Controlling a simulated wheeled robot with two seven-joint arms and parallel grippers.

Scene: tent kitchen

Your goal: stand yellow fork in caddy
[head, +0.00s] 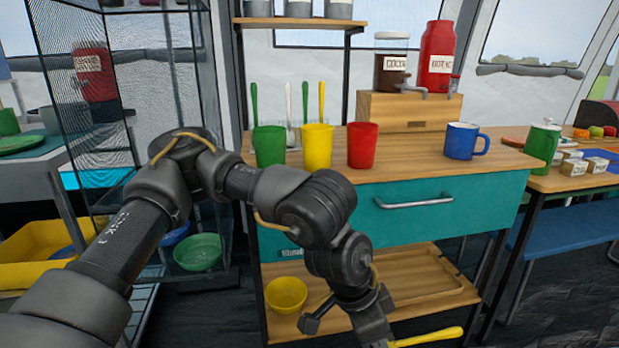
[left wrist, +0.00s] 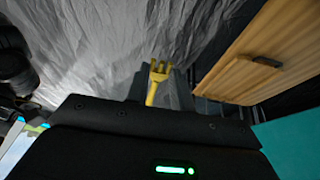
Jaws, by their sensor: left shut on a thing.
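The yellow fork (head: 432,338) is in my left gripper (head: 385,343) at the bottom of the head view, in front of the counter and below its top. Its yellow handle sticks out to the right of the jaws. In the left wrist view the tined end of the fork (left wrist: 158,78) shows beyond the gripper body. Several upright utensils with green, white and yellow handles stand on the counter behind the cups. The caddy around them is mostly hidden by the cups, and its compartments cannot be made out. My right gripper is in neither view.
Green (head: 269,146), yellow (head: 317,147) and red (head: 362,146) cups line the counter's (head: 420,160) front left. A blue mug (head: 465,141) stands to the right. A wooden stand (head: 408,110) holds two dispensers. A mesh rack is at left. The counter's front middle is clear.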

